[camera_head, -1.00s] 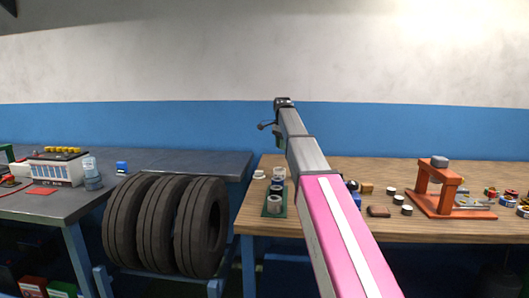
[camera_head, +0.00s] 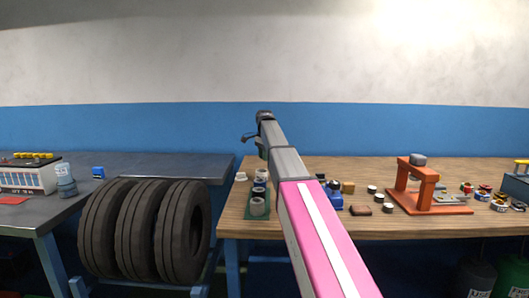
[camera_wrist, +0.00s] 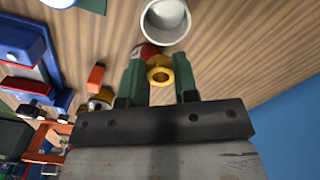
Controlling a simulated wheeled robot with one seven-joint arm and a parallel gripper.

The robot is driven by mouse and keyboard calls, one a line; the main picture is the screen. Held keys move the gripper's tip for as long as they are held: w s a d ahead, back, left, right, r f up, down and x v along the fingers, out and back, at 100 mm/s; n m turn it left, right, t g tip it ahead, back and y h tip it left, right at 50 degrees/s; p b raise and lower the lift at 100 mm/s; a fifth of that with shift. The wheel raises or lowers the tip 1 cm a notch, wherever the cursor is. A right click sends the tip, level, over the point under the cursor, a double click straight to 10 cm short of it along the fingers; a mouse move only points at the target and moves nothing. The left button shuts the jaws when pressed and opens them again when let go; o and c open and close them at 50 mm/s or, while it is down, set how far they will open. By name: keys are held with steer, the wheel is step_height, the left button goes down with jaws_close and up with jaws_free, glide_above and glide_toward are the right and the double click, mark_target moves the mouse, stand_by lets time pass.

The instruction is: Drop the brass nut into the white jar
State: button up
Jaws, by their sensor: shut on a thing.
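The brass nut (camera_wrist: 159,70) is held between the green fingertips of my gripper (camera_wrist: 161,79) in the wrist view. The white jar (camera_wrist: 165,22) is open at the top and stands upright on the wooden table, just beyond the nut in that view. The nut is apart from the jar's mouth, not over it. In the head view my gripper (camera_head: 262,152) hangs at the arm's end above the table's back left part, and the nut is too small to make out. A small white round thing at the table's left end there looks like the jar (camera_head: 241,176).
A green mat (camera_head: 262,227) with several containers lies close to the jar. A blue item (camera_head: 334,195), small blocks and an orange press (camera_head: 418,188) stand to the right. A red object (camera_wrist: 146,51) is partly hidden behind the nut. Tyres (camera_head: 150,230) stand left of the table.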

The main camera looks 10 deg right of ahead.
steer(key=shift+f, duration=0.1)
steer(key=o, duration=1)
step_height(320, 180, up, 11)
steer(key=shift+f, duration=0.1)
